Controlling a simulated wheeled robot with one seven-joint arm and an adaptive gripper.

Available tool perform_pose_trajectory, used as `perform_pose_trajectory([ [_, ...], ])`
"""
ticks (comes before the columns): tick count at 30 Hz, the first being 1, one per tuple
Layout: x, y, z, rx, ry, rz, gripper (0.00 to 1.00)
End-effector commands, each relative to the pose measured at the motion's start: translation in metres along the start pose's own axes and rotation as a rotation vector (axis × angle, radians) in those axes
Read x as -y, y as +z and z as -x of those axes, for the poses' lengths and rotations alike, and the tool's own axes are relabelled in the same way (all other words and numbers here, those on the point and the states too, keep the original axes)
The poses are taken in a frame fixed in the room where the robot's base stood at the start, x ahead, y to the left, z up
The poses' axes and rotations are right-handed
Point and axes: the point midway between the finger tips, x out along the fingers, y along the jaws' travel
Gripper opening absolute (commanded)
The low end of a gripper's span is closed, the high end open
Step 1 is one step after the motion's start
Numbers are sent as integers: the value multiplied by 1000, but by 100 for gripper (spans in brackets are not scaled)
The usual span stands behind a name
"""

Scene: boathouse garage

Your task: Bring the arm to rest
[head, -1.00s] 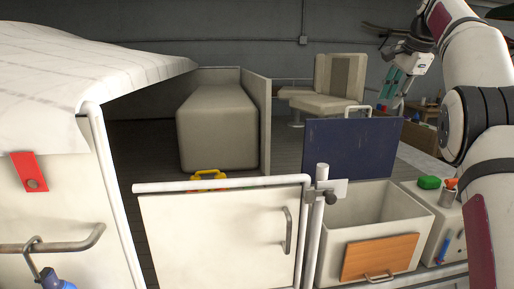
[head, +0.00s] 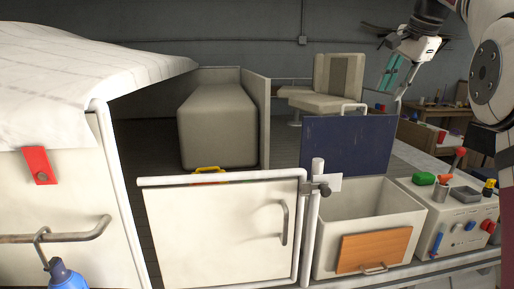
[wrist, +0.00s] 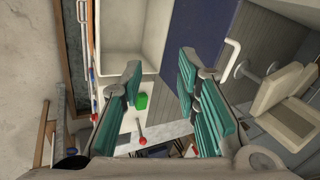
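My gripper (head: 392,72) is at the upper right of the head view, raised above the floor area behind the open blue lid. Its teal fingers point down. In the wrist view the two teal-padded fingers (wrist: 160,82) stand well apart with nothing between them, so the gripper is open and empty. Beyond them a green object (wrist: 141,101) and a red-knobbed lever (wrist: 140,139) show on the white console, apart from the fingers.
An open white bin (head: 331,225) with a raised blue lid (head: 347,154) stands at centre right. Beside it is a console (head: 455,232) with levers and knobs. A white gate (head: 215,232) spans the front. A beige seat (head: 328,88) and bench (head: 217,125) stand behind.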

Motion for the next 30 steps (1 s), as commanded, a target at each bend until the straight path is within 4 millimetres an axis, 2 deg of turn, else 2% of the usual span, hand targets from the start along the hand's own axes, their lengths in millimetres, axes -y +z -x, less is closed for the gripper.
perform_pose_trajectory([
  [3, -15, 24, 18, 3, -3, 81, 30],
  [8, -49, 65, 36, 5, 0, 234, 30],
  [15, -120, 132, 46, 5, 11, 494, 30],
  [23, -220, 202, 33, -3, 32, 805, 30],
  [27, -282, 236, 15, -9, 48, 980, 30],
  [30, -321, 254, 0, -15, 60, 1092, 30],
])
